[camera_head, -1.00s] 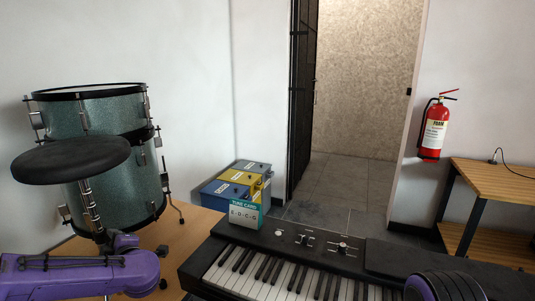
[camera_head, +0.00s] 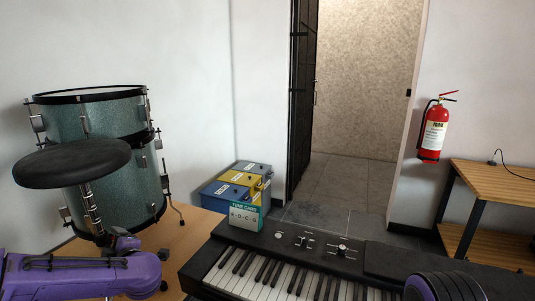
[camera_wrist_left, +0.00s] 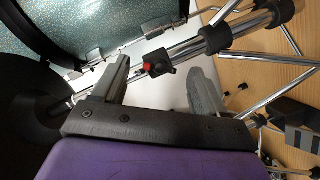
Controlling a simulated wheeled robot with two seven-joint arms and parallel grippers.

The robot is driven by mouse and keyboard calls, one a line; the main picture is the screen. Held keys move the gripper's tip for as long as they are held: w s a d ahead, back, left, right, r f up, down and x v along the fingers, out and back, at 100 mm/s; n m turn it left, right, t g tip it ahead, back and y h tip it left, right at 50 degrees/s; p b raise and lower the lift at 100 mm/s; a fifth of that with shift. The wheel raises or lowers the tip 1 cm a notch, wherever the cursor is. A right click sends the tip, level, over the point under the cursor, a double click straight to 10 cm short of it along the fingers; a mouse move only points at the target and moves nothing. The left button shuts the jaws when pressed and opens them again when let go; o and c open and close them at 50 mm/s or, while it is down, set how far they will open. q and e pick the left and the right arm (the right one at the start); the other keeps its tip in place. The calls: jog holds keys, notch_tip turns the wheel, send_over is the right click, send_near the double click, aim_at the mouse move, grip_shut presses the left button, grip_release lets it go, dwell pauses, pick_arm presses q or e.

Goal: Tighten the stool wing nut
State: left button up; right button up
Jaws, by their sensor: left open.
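The stool has a round black seat (camera_head: 72,161) in front of the drums and a chrome post (camera_head: 88,205) below it. In the left wrist view the post (camera_wrist_left: 185,52) runs diagonally just beyond my fingers. A small black clamp piece with a red mark (camera_wrist_left: 155,65), seemingly the wing nut, sits on the post. My left gripper (camera_wrist_left: 160,85) is open, its two grey fingers either side of this piece in the picture, with nothing held. Contact cannot be told. In the head view my left gripper (camera_head: 122,242) is beside the lower post, small and partly hidden. My right gripper is not in view.
Teal drums (camera_head: 105,115) stand close behind the stool. A keyboard (camera_head: 275,270) fills the front middle, with a tone card (camera_head: 244,215) at its back edge. Coloured boxes (camera_head: 238,184) stand behind it. A wooden shelf (camera_head: 495,182) and red extinguisher (camera_head: 433,132) are at right.

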pick_arm(q)
jog(key=shift+s+d+r, duration=0.2)
jog(key=shift+d, duration=0.15)
jog(key=p+v, duration=0.2)
jog(key=v, duration=0.3)
jog(key=shift+s+f, duration=0.1)
